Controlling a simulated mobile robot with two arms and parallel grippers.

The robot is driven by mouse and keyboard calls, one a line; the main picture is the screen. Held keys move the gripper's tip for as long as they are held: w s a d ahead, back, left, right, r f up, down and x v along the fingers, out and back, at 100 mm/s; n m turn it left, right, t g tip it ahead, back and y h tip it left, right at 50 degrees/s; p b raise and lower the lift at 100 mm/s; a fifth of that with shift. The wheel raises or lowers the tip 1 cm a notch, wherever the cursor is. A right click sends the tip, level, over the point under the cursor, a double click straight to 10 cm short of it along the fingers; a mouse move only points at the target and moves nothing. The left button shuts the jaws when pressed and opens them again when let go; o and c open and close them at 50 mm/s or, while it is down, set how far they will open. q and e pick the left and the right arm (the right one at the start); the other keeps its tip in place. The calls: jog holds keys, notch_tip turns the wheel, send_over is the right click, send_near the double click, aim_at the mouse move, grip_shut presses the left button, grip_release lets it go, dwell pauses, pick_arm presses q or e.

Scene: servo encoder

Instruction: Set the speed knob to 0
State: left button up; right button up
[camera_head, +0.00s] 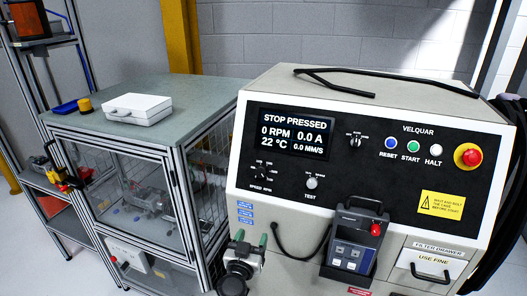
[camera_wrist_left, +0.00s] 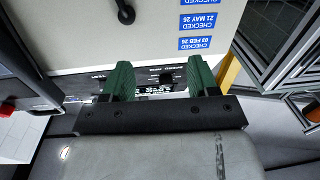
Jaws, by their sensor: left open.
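The black speed knob (camera_head: 263,176), marked SPEED RPM, sits at the lower left of the black control panel (camera_head: 400,170). Its pointer is too small to read. The display (camera_head: 294,134) reads STOP PRESSED, 0 RPM, 0.0 A, 22 °C and 0.0 MM/S. My left gripper (camera_head: 251,238), with green fingertips, is open and empty below the knob, apart from it. In the left wrist view my open fingers (camera_wrist_left: 160,80) point toward a foreshortened strip of the panel (camera_wrist_left: 152,78) with upside-down lettering. My right gripper is in neither view.
A TEST knob (camera_head: 312,183) is right of the speed knob. A handheld pendant (camera_head: 353,240) with a cable hangs at the front. A red stop button (camera_head: 468,156) is at the far right. A caged cabinet (camera_head: 140,185) with a white case (camera_head: 138,109) stands left.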

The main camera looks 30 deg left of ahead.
pick_arm(q)
jog(key=n+p, duration=0.2)
jog(key=p, duration=0.1)
send_near(261, 173)
jog(key=s, duration=0.2)
jog(key=shift+g+y, duration=0.3)
jog(key=shift+y, duration=0.1)
jog(key=x, duration=0.3)
jog(key=p+x, duration=0.1)
jog(key=x, duration=0.3)
jog(key=d+x, duration=0.1)
jog(key=x, duration=0.2)
jog(key=shift+w+r, duration=0.1)
jog(key=shift+w, duration=0.45)
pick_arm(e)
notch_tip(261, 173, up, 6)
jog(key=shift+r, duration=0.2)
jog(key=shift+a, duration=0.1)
pick_arm(q)
jog(key=c, duration=0.9)
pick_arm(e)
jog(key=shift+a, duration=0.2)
